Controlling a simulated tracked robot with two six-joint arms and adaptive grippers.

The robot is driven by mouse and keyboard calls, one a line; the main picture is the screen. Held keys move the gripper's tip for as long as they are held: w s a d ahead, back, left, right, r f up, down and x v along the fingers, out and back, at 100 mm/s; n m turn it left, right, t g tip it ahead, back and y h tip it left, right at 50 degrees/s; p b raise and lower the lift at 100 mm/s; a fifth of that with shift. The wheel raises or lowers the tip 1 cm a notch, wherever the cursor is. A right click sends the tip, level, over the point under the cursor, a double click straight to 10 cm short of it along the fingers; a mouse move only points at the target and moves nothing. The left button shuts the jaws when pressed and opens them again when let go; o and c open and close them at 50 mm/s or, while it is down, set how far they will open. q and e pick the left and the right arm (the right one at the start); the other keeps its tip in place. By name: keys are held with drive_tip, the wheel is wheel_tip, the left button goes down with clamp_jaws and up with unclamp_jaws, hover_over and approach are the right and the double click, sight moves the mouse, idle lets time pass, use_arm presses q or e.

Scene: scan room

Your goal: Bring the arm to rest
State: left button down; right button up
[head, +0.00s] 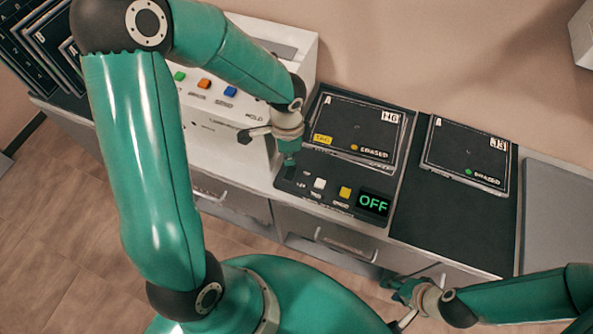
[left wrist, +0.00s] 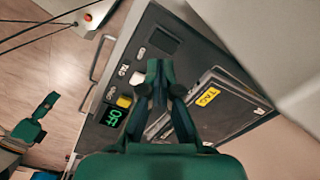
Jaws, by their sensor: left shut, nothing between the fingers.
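My left gripper (head: 289,161) is shut and empty. It hangs over the left end of a black control panel on the counter. In the left wrist view its closed fingers (left wrist: 158,75) point at the panel near a white button (left wrist: 137,78). I cannot tell whether the fingertips touch the panel. The panel's display (head: 373,204) reads OFF in green, beside a yellow button (head: 345,192). My right gripper (head: 405,292) is low at the right, in front of the counter, and its fingers are too small to judge.
A white machine (head: 225,140) with green, orange and blue buttons stands left of the panel. A black cassette (head: 352,130) with a yellow tag lies behind the panel, and another cassette (head: 468,155) lies to its right. Drawer handles (head: 345,247) jut from the counter front.

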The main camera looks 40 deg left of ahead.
use_arm(q)
drive_tip(key=shift+r, duration=0.1)
idle(0.4)
drive_tip(key=shift+s+f, duration=0.2)
drive_tip(key=shift+f, duration=0.05)
drive_tip(key=s+d+f+n+g+h, duration=0.3)
drive_tip(key=s+d+f+g+h, duration=0.1)
drive_tip(key=s+d+f, duration=0.85)
drive_tip(key=w+f+n+t, duration=0.1)
drive_tip(key=n, duration=0.1)
drive_tip(key=w+f+n+t, duration=0.1)
drive_tip(key=n+t, duration=0.1)
drive_tip(key=n, duration=0.1)
drive_tip(key=w+d+f+n+t, duration=0.1)
drive_tip(key=w+n, duration=0.1)
drive_tip(key=n, duration=0.1)
drive_tip(key=shift+d+f+t, duration=0.1)
drive_tip(key=shift+f+t, duration=0.15)
drive_tip(key=shift+t, duration=0.05)
drive_tip(key=shift+s, duration=0.1)
